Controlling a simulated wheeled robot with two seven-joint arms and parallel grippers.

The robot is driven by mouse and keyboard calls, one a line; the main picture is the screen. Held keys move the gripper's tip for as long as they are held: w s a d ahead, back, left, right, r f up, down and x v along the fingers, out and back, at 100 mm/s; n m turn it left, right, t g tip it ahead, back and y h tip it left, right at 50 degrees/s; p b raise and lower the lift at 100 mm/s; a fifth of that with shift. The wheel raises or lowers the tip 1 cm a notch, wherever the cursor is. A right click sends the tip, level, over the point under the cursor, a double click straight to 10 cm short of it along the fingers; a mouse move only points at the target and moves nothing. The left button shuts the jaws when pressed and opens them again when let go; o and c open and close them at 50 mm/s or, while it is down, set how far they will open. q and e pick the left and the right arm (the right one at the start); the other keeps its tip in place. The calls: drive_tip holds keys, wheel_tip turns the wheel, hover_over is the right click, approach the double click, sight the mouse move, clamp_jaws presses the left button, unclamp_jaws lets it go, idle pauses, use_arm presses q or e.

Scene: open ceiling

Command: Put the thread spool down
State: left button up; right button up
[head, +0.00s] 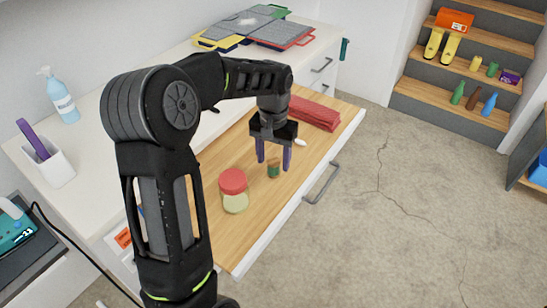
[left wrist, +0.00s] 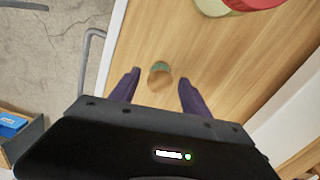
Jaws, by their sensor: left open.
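The thread spool (head: 273,169) is small, green and brown, and stands on the wooden bottom of the open drawer (head: 230,150). My left gripper (head: 273,163) is over the drawer with its purple fingers apart, one on each side of the spool. In the left wrist view the spool (left wrist: 160,75) lies between the open fingertips (left wrist: 158,88), with a gap on both sides. It appears to rest on the drawer bottom. My right gripper is not in view.
A red-lidded jar (head: 234,190) stands left of the spool in the drawer. A folded red cloth (head: 315,112) and a small white item (head: 300,142) lie farther back. The drawer's handle (head: 322,184) sticks out at the front. Bare wood lies around the spool.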

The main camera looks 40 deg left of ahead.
sight(273, 161)
use_arm(q)
wheel_tip(273, 161, up, 12)
drive_tip(key=shift+r, duration=0.15)
idle(0.4)
idle(0.8)
